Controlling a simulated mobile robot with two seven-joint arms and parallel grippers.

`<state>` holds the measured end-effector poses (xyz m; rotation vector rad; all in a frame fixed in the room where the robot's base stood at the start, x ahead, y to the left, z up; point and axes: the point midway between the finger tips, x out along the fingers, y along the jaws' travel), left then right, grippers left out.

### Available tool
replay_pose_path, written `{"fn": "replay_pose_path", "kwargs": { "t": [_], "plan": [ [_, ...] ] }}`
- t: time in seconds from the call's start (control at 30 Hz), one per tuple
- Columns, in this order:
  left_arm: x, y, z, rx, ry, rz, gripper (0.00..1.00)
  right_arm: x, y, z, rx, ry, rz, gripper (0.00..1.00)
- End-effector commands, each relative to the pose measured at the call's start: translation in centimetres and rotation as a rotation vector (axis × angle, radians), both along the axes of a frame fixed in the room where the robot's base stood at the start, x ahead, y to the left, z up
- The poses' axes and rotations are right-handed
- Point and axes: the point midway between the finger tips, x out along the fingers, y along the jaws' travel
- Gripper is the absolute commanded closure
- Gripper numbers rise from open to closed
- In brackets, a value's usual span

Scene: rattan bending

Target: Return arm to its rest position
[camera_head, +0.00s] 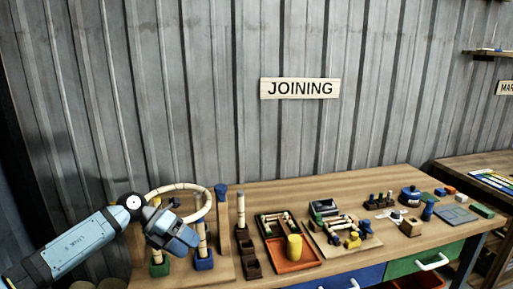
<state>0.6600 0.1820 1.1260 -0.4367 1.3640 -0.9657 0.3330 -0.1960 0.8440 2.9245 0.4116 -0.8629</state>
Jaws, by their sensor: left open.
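My left arm comes in from the lower left, and its gripper (178,238) is at the left end of the workbench (275,191). The gripper is open, in front of the upright posts; its exact gap to them cannot be told. A pale banded rattan piece (181,187) bends in an arch above and behind the gripper. Its right side comes down near the post in the blue base (204,264). A green base (159,269) stands to the left of it. The gripper hides part of the arch and posts. My right gripper is not in view.
A tall blue-topped post (221,210) and a pale post (241,212) stand right of the arch. A tray with an orange part (290,266), a yellow cylinder (294,247) and a wooden board (370,241) with small parts lie mid-bench. The corrugated wall (200,90) is behind.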

Motion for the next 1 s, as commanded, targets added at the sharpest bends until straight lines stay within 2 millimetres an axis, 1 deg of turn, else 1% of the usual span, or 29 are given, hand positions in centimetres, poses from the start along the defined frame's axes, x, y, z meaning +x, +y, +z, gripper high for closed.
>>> {"fn": "replay_pose_path", "kwargs": {
  "t": [0.03, 0.1, 0.2, 0.3, 0.4, 0.47, 0.57, 0.67, 0.77, 0.8, 0.87, 0.9, 0.97, 1.0],
  "plan": [
    [-1.7, -2.6, -1.1, -0.12, 0.038, 0.017, 0.31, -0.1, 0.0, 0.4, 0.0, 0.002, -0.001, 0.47],
    [-3.5, -5.3, -1.8, -0.283, 0.085, 0.063, 0.31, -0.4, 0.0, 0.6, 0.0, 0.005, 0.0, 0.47],
    [-5.8, -8.2, -2.4, -0.503, 0.169, 0.159, 0.31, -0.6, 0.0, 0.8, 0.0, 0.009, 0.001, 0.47],
    [-7.7, -9.9, -2.9, -0.705, 0.269, 0.292, 0.31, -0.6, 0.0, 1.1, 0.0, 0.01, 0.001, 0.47],
    [-9.2, -10.3, -3.6, -0.879, 0.384, 0.456, 0.31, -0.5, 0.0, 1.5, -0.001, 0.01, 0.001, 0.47],
    [-10.1, -10.1, -4.3, -0.972, 0.459, 0.567, 0.31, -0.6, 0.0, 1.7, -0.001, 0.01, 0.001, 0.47],
    [-11.5, -9.1, -6.0, -1.099, 0.592, 0.773, 0.31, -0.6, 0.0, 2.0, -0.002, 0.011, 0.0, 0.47],
    [-13.3, -7.4, -8.5, -1.191, 0.734, 0.997, 0.31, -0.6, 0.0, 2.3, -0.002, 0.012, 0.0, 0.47],
    [-15.9, -5.3, -11.7, -1.246, 0.887, 1.236, 0.31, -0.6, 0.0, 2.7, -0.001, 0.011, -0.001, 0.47],
    [-17.1, -4.5, -13.1, -1.256, 0.95, 1.334, 0.31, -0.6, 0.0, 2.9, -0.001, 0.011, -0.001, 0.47],
    [-19.3, -3.2, -15.3, -1.26, 1.045, 1.481, 0.31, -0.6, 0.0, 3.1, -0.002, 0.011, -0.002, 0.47],
    [-21.0, -2.4, -16.7, -1.254, 1.109, 1.578, 0.31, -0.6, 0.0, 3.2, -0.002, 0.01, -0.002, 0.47],
    [-23.5, -1.3, -18.7, -1.236, 1.2, 1.712, 0.31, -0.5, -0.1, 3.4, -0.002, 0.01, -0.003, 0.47],
    [-25.2, -0.7, -19.9, -1.22, 1.257, 1.794, 0.31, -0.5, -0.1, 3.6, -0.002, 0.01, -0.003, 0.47]
  ]
}}
